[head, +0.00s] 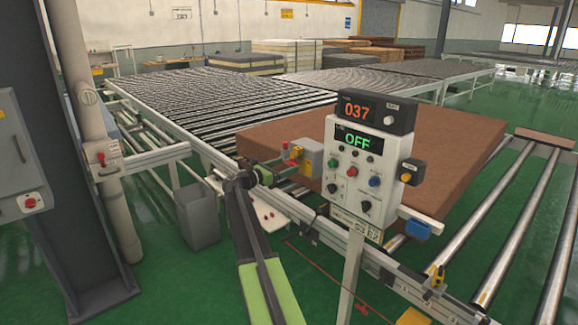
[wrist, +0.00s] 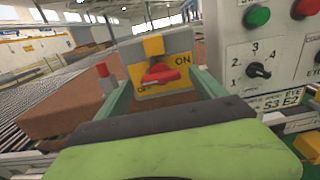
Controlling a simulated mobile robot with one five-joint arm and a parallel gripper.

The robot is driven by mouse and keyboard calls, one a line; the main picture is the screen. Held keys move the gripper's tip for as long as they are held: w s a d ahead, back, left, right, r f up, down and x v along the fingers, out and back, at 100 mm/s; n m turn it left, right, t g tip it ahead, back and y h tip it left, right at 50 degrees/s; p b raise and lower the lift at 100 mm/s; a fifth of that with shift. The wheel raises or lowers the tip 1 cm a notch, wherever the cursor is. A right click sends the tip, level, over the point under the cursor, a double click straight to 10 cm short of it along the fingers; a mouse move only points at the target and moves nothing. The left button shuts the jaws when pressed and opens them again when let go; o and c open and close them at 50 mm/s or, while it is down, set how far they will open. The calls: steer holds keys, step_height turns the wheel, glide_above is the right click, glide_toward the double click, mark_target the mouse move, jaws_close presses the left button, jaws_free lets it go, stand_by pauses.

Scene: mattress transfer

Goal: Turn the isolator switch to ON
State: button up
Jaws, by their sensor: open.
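The isolator switch is a grey box (head: 308,160) on the left side of the control panel. In the wrist view it has a yellow plate with OFF at lower left and ON at upper right. Its red handle (wrist: 160,73) lies nearly level, its right end slightly higher; I cannot tell its exact setting. My gripper (wrist: 155,86) is open, with one green finger to each side of the handle in this view. No contact is visible.
The control panel (head: 343,178) shows 037 and a green OFF, with several buttons and selectors. A brown mattress (head: 455,178) lies behind it on the rollers. A grey bin (head: 197,215) stands at left. A rail (head: 330,232) runs below my gripper.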

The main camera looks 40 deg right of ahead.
steer(key=shift+s+d, duration=0.1)
steer(key=shift+d, duration=0.85)
steer(key=c, duration=1.3)
steer(key=shift+d+r, duration=0.1)
steer(key=shift+c, duration=0.3)
